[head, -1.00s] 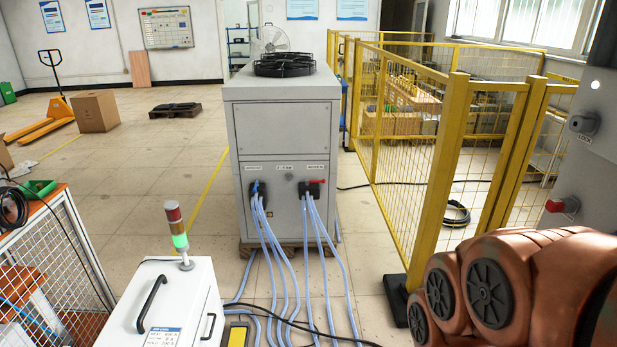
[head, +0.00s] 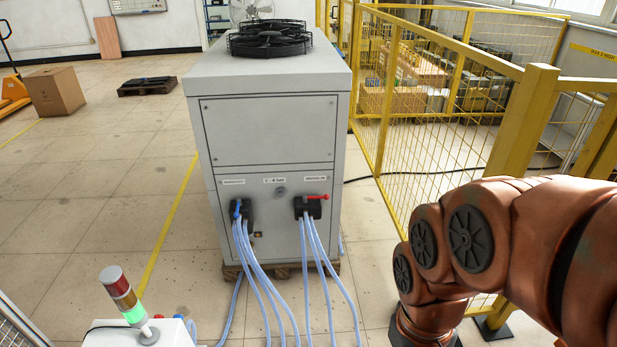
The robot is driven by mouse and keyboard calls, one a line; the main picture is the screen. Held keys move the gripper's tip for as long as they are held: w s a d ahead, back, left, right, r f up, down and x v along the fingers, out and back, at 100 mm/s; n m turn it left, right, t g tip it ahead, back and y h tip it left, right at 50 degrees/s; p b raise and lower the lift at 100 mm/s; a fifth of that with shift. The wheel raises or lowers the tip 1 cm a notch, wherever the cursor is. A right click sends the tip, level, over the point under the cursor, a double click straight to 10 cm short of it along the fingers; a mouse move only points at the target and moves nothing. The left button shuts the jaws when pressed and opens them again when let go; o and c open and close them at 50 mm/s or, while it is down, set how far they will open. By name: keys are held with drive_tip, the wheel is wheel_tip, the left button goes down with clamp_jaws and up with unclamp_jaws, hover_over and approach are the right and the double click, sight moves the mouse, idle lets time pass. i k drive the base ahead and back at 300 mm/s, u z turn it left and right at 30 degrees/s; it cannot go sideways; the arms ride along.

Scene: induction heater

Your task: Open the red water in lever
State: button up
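The red lever (head: 317,197) is on the front of a grey chiller cabinet (head: 268,130), at the lower right of its panel. It lies about horizontal on top of a black hose block (head: 307,208), under a small label too small to read. A blue lever (head: 238,208) is on a matching block to the left. Pale blue hoses hang from both blocks. My orange-brown arm comes in from the right and bends down at the lower right. My gripper is not in view.
A signal tower (head: 122,295) with a green light stands on a white box (head: 140,335) at the lower left. Yellow mesh fencing (head: 430,110) runs along the right. Hoses (head: 285,290) trail onto the floor before the cabinet.

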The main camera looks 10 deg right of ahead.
sight(326, 197)
drive_tip(key=i, duration=0.8)
drive_tip(key=u, duration=1.65)
drive_tip(key=i, duration=0.2)
drive_tip(key=z, duration=2)
drive_tip(key=i, duration=0.6)
drive_tip(key=u, duration=1.5)
